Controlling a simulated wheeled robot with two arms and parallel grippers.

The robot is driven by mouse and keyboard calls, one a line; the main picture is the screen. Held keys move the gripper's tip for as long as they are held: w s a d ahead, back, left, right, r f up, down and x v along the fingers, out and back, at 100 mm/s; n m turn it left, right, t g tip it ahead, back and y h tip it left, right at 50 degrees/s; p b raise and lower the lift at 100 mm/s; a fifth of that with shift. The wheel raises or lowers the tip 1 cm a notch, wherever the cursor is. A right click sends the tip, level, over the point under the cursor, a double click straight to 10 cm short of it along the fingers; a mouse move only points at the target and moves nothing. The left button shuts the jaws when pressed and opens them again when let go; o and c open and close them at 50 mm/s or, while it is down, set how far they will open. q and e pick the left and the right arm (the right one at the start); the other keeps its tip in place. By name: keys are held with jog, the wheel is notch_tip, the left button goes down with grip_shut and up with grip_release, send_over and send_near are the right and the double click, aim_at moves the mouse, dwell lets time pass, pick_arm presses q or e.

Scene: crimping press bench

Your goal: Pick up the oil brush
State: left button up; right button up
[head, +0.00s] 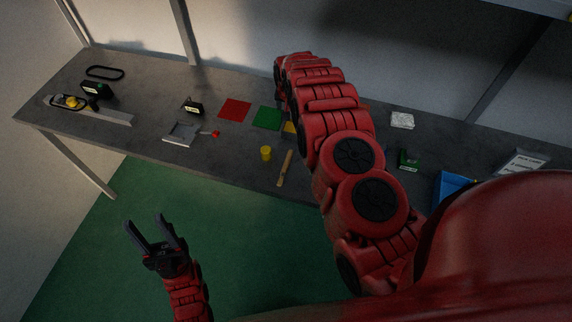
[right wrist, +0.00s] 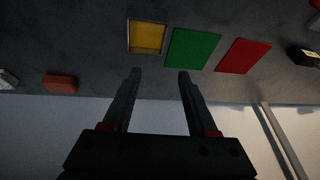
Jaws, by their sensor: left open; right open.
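A tan stick-like piece, which looks like the oil brush (head: 284,168), lies near the front edge of the bench, beside a small yellow cup (head: 266,153). It does not show in the right wrist view. My left gripper (head: 144,219) is open and empty over the green floor, in front of the bench and well apart from the brush. My right gripper (right wrist: 156,75) is open and empty in its wrist view, near the yellow, green and red squares. In the head view my right arm hides it.
A red mat (head: 235,110) and a green mat (head: 267,118) lie behind the cup. A grey tray-like fixture (head: 181,133) stands left of them. The bench front left of the cup is clear.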

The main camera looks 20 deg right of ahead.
jog(key=s+a+r+g+y, duration=0.1)
jog(key=s+a+r+g, duration=0.1)
jog(key=s, duration=0.3)
jog(key=s+a+r+g, duration=0.2)
jog(key=s+r, duration=0.1)
jog(key=s, duration=0.2)
jog(key=b, duration=1.2)
send_over(288, 158)
jog(key=shift+m, duration=0.4)
notch_tip(288, 158, down, 12)
jog(key=shift+w+a+f, duration=0.15)
jog(key=shift+f, duration=0.05)
jog(key=shift+f+p, duration=0.2)
jog(key=shift+p, duration=0.4)
jog(key=f+p, duration=0.1)
jog(key=f, duration=0.1)
jog(key=f+p, duration=0.1)
jog(key=f, duration=0.1)
jog(key=shift+s+p, duration=0.2)
jog(key=shift+p, duration=0.1)
jog(key=shift+f, duration=0.3)
grip_shut()
